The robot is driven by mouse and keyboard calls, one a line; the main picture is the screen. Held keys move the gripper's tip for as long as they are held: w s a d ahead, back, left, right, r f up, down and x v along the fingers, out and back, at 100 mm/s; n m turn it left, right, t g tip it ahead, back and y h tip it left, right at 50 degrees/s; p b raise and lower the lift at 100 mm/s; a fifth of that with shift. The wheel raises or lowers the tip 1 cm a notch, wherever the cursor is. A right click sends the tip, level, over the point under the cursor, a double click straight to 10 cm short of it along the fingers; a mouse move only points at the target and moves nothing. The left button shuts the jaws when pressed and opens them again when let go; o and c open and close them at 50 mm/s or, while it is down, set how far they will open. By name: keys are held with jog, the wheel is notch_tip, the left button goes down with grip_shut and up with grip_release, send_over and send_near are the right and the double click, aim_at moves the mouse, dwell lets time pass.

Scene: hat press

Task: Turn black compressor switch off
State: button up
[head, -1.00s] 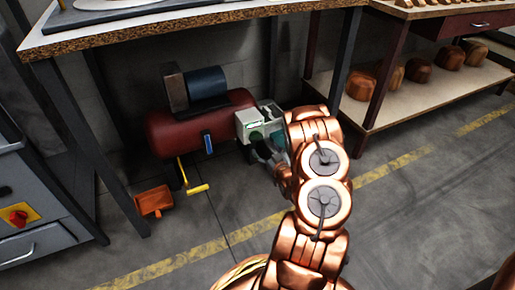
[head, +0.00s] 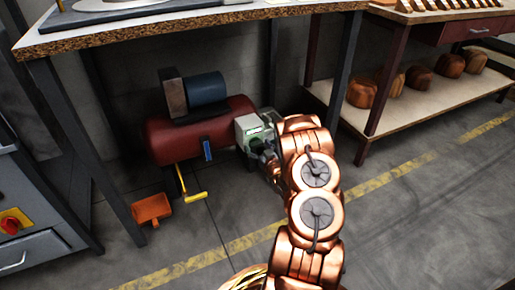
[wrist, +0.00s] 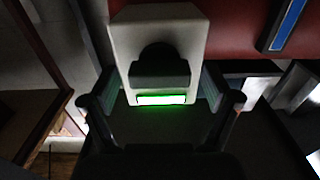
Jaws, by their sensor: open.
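The red compressor (head: 200,132) with a blue motor stands on the floor under the workbench. A pale switch box (head: 254,124) is on its right end. In the wrist view the box (wrist: 192,28) fills the upper middle. The black switch (wrist: 159,66) sits on its face, above a lit green strip (wrist: 161,99). My gripper (wrist: 160,92) is open, with one finger on each side of the box's lower part. In the head view my gripper (head: 265,150) is at the switch box, partly hidden by my arm. I cannot tell whether a finger touches the box.
The workbench (head: 190,33) hangs over the compressor, with a dark leg (head: 343,70) close to my arm. An orange dustpan (head: 152,209) and a yellow handle (head: 190,196) are at the front. Shelves with wooden hat blocks (head: 420,77) stand to the right.

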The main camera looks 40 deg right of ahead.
jog(key=shift+c, duration=0.2)
jog(key=c, duration=1.1)
jog(key=shift+r+p, duration=0.1)
jog(key=shift+p, duration=0.3)
jog(key=m+p, duration=0.1)
jog(key=p, duration=0.1)
jog(key=m+p, duration=0.2)
jog(key=p, duration=0.1)
jog(key=shift+r+m, duration=0.25)
jog(key=shift+m, duration=0.05)
jog(key=m+p, duration=0.4)
jog(key=shift+s+f+m+p, duration=0.1)
jog(key=shift+f+m+p, duration=0.1)
jog(key=shift+m+p, duration=0.15)
jog(key=m+p, duration=0.2)
jog(key=m, duration=0.2)
jog(key=shift+f+m, duration=0.15)
jog(key=shift+m, duration=0.1)
jog(key=m, duration=0.5)
